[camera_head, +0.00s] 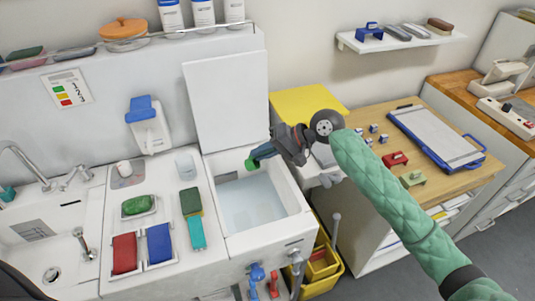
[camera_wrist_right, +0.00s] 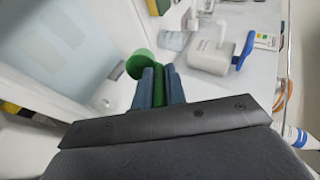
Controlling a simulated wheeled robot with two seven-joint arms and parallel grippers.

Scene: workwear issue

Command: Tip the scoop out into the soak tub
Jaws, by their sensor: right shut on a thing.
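The soak tub (camera_head: 287,214) is the open white basin right of the sink counter, with pale bluish water (camera_head: 250,203) inside and its lid (camera_head: 227,97) raised behind. My right gripper (camera_head: 263,152) reaches in from the right over the tub's back right part. It is shut on the green scoop's handle. The scoop's cup (camera_head: 252,164) hangs above the water, apart from it. In the right wrist view the scoop's cup (camera_wrist_right: 142,63) sticks out beyond the two blue-grey fingers (camera_wrist_right: 160,88), tub to its left. I cannot tell what the scoop holds. My left gripper is out of view.
Left of the tub are a clear cup (camera_head: 185,165), sponges (camera_head: 191,202), red (camera_head: 124,253) and blue (camera_head: 159,243) blocks, and a green soap (camera_head: 139,205). A blue-topped dispenser (camera_head: 148,125) is behind. A wooden desk (camera_head: 440,180) with a clipboard (camera_head: 435,130) lies right.

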